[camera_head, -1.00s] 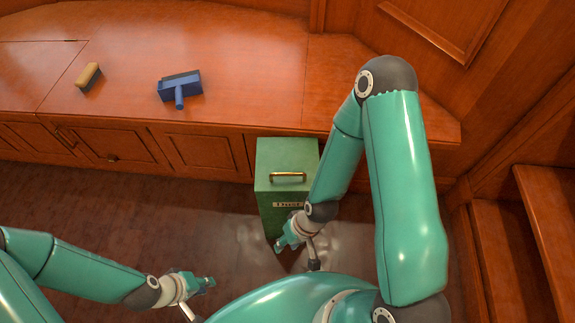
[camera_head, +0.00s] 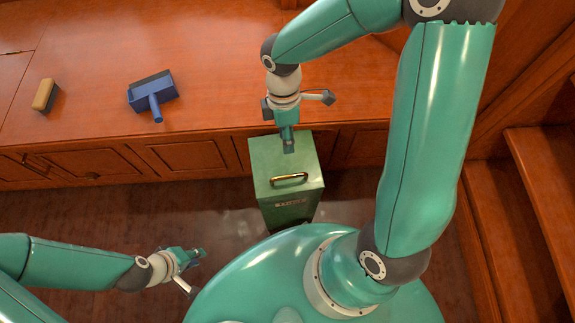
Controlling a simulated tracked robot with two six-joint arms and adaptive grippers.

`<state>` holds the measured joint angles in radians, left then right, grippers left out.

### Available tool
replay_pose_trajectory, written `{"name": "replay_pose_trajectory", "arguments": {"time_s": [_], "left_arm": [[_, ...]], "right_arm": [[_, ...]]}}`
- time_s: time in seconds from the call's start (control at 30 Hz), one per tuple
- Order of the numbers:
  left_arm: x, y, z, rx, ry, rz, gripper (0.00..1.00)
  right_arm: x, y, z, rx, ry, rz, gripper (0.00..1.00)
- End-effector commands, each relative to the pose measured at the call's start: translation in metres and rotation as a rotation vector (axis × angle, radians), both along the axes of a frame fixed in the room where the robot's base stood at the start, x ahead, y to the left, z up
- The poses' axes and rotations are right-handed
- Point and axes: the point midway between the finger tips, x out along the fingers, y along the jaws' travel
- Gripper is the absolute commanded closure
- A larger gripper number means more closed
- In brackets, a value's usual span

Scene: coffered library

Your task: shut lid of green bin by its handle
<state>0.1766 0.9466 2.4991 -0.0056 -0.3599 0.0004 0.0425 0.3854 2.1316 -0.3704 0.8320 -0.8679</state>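The green bin (camera_head: 288,211) stands on the floor in front of the wooden cabinet, with a small label on its front. Its lid (camera_head: 268,165) lies over the top and looks flat; I cannot tell whether a gap is left under it. The brass handle (camera_head: 289,180) is on the lid's near half, with nothing around it. My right gripper (camera_head: 289,147) points down at the lid's far edge, behind the handle; I cannot tell if it touches. Its fingers overlap in this view. My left gripper (camera_head: 200,254) is low at the left, away from the bin, its fingers too small to judge.
A blue dustpan-like tool (camera_head: 152,89) and a tan-topped brush (camera_head: 44,95) lie on the wooden cabinet top (camera_head: 100,60) behind the bin. Wooden steps (camera_head: 540,190) are at the right.

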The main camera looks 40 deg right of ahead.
Motion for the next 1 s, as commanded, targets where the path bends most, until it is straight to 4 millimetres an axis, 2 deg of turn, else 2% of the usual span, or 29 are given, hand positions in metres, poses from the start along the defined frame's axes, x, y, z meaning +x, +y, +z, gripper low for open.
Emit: {"name": "replay_pose_trajectory", "arguments": {"time_s": [0.4, 0.6, 0.8, 1.0], "left_arm": [[0.000, 0.000, -0.026, 0.000, 0.000, 0.000, 0.76], [0.000, 0.000, -0.037, 0.000, 0.000, 0.000, 0.76], [0.000, 0.000, -0.042, 0.000, 0.000, 0.000, 0.76], [0.000, 0.000, -0.042, 0.000, 0.000, 0.000, 0.76]], "right_arm": [[-0.017, 0.007, -0.091, 0.002, 0.006, -0.003, 0.62], [-0.023, 0.010, -0.125, 0.001, 0.004, -0.003, 0.62], [-0.026, 0.011, -0.141, 0.001, 0.000, -0.005, 0.62], [-0.026, 0.012, -0.143, 0.001, 0.000, -0.005, 0.62]]}}
